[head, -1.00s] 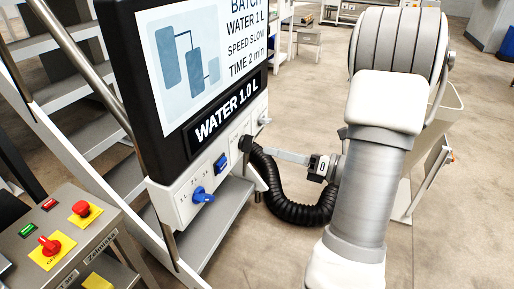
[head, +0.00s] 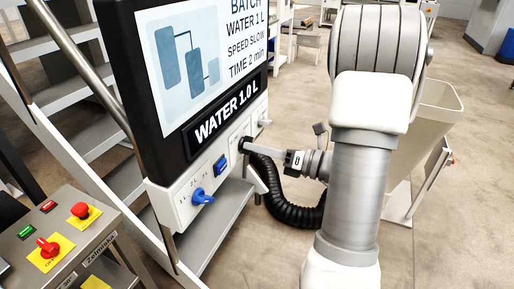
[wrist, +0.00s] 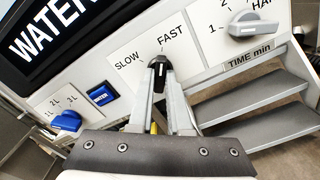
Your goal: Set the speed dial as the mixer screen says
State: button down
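The mixer screen (head: 207,50) reads batch, water 1 L, speed slow, time 2 min. The black speed dial (wrist: 159,66) sits on the white panel below the SLOW and FAST labels in the wrist view. Its tip points up in that view, nearer FAST than SLOW. My gripper (wrist: 158,80) has its two fingers on either side of the dial and appears closed on it. In the head view my gripper (head: 247,146) reaches the panel from the right and hides most of the dial.
The grey time dial (wrist: 254,26) is right of the speed dial. The blue water dial (wrist: 66,121) and blue water button (wrist: 102,95) are to the left. A control box (head: 60,236) stands at lower left.

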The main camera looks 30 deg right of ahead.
jog(key=shift+n, duration=0.3)
jog(key=shift+f+n+b, duration=0.15)
jog(key=shift+n+b, duration=4.9)
jog(key=shift+n, duration=1.55)
jog(key=c, duration=0.9)
grip_release()
jog(key=shift+o, duration=0.2)
jog(key=shift+d, duration=0.1)
